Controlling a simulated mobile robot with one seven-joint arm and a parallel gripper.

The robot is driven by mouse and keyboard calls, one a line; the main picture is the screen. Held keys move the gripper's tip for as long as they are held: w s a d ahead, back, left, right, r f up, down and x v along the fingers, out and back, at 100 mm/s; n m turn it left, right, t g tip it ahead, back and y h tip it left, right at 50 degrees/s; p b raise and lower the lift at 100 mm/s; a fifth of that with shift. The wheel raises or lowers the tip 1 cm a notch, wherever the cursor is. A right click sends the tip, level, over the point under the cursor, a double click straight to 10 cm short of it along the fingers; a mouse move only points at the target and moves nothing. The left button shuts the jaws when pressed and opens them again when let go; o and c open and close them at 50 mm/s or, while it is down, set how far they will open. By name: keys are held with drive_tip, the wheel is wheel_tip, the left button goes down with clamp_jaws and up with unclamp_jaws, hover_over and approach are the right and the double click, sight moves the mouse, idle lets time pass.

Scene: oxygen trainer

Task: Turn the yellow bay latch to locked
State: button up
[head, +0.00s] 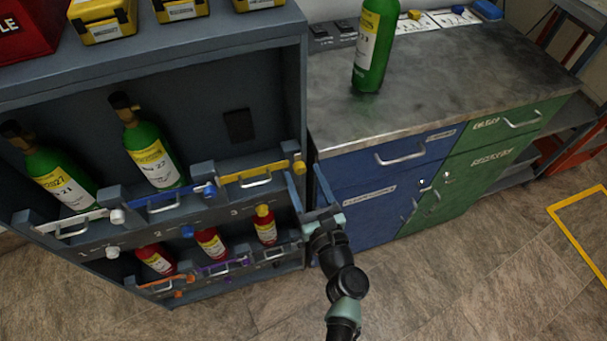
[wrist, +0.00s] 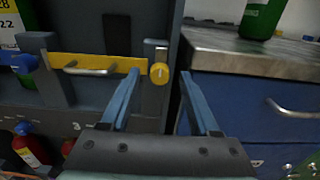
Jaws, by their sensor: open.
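The yellow bay latch is a round yellow knob (head: 299,167) at the right end of a yellow bar (head: 258,174) with a metal handle, across the upper right bay of the rack. In the wrist view the knob (wrist: 159,73) shows a pale mark on its face and sits between my finger lines, a little beyond the tips. My gripper (head: 307,178) is open and empty, just in front of the rack's right edge. In the wrist view its blue fingers (wrist: 160,76) spread to either side of the knob. I cannot tell whether they touch it.
Green cylinders (head: 154,152) stand in the left and middle upper bays, behind white and blue bars. Small red cylinders (head: 265,225) stand below. The workbench (head: 430,75) with blue and green drawers is close on the right and carries a green cylinder (head: 374,45).

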drive_tip(key=shift+w+a, duration=0.15)
drive_tip(key=shift+w, duration=0.25)
drive_tip(key=shift+c, duration=0.2)
clamp_jaws()
